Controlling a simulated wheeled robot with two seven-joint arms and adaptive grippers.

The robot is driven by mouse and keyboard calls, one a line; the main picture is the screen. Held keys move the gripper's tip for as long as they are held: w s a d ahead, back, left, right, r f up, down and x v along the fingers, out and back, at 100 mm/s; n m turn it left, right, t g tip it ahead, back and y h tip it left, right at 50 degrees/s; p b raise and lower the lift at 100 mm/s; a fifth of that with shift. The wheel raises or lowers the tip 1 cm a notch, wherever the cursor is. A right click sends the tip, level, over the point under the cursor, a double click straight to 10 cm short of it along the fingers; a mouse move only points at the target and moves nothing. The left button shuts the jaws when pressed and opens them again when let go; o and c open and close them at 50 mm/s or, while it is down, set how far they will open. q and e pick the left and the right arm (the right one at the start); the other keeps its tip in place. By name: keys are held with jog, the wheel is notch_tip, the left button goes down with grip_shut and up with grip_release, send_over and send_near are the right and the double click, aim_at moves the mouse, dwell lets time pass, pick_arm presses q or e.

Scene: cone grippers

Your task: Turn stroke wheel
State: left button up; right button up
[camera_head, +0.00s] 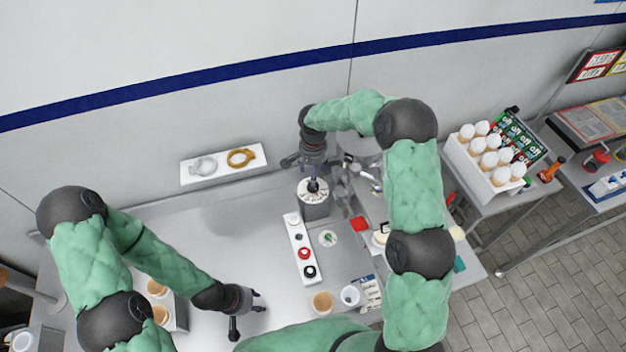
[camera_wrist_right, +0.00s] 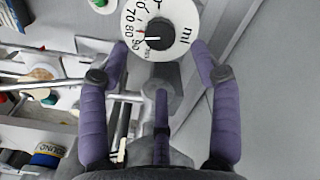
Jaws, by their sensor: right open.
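The stroke wheel (camera_wrist_right: 158,25) is a white round dial with black numbers and "ml", at the top of the right wrist view. In the head view it sits on top of a grey cylindrical unit (camera_head: 315,207) near the back wall. My right gripper (camera_wrist_right: 160,60) is open, its purple fingers on either side of the wheel's near edge. I cannot tell whether they touch it. In the head view my right gripper (camera_head: 313,180) is over the unit and partly hides the wheel. My left gripper (camera_head: 258,301) is open and empty over the front left of the table.
A white button panel (camera_head: 300,249) stands in front of the unit. Metal piping (camera_head: 362,178) is close on the right. Cups (camera_head: 322,302) stand near the front edge. The table's left middle is clear.

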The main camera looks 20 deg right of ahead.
notch_tip(320, 180, up, 5)
jog(key=shift+f, duration=0.1)
dwell(0.7)
